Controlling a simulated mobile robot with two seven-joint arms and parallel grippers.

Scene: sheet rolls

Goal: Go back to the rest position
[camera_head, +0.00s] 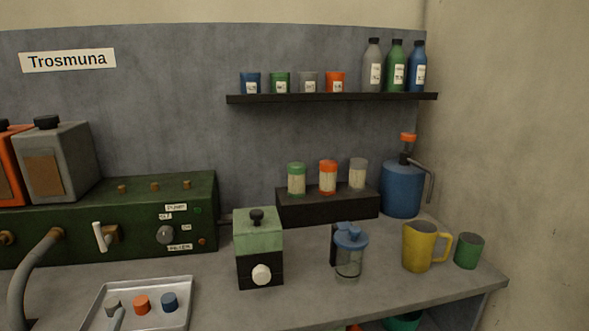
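Neither of my grippers shows in the head view, and nothing here shows whether they hold anything. The task names no object. In front of me is a grey worktop (215,290). On it stand a green machine (130,212) at the left and a small green and black box with a white knob (259,247) in the middle. A clear jug with a blue lid (350,252), a yellow pitcher (424,247) and a green cup (468,251) stand upright to the right.
A metal tray (180,318) with small knobbed items lies front left. A black riser (326,206) holds three jars. A blue pump canister (402,188) stands at the back right. A wall shelf (330,98) holds cups and bottles.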

